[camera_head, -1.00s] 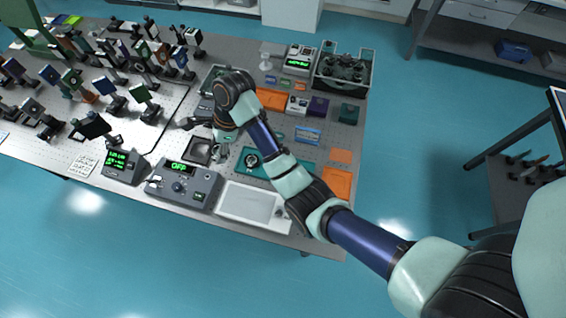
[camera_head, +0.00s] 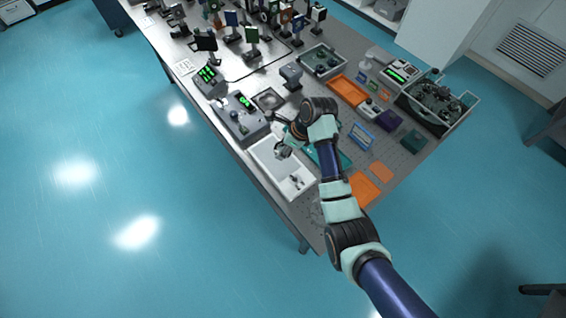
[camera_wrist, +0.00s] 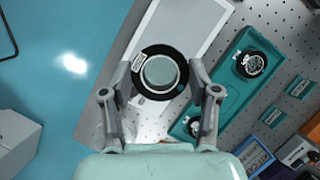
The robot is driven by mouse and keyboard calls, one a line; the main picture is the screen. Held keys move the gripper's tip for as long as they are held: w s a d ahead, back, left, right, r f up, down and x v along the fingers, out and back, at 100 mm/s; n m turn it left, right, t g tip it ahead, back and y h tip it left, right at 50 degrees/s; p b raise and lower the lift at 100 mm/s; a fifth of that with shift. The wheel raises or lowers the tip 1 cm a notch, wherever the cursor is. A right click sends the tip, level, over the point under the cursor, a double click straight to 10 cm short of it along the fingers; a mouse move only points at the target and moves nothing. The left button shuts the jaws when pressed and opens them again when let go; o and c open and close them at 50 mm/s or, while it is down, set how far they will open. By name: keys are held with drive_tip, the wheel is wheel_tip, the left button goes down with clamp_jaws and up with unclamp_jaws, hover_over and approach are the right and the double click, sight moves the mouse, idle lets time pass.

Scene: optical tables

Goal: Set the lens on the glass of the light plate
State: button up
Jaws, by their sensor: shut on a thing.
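My gripper (camera_wrist: 160,80) is shut on a round lens in a black ring mount (camera_wrist: 138,86), its clear glass facing the wrist camera. In the head view my gripper (camera_head: 283,152) is over the light plate (camera_head: 297,189), a white-framed slab at the table's front edge. In the wrist view the plate's grey glass (camera_wrist: 186,24) lies behind the lens, which overlaps it in the picture. The gap between lens and glass cannot be told. The lens hides part of the plate.
A teal tray (camera_wrist: 221,98) with another black-ringed lens (camera_wrist: 252,64) lies right beside the plate. A grey control box (camera_head: 240,120) stands on the plate's other side. Orange mats (camera_head: 363,190), small boxes and optics fill the table. Open floor borders the front edge.

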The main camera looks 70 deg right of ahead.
sight(281, 166)
wheel_tip(281, 166, down, 11)
drive_tip(key=shift+b, duration=1)
drive_tip(key=shift+r, duration=0.1)
drive_tip(key=o, duration=1.3)
drive_tip(key=p+v, duration=0.3)
drive_tip(key=v, duration=0.9)
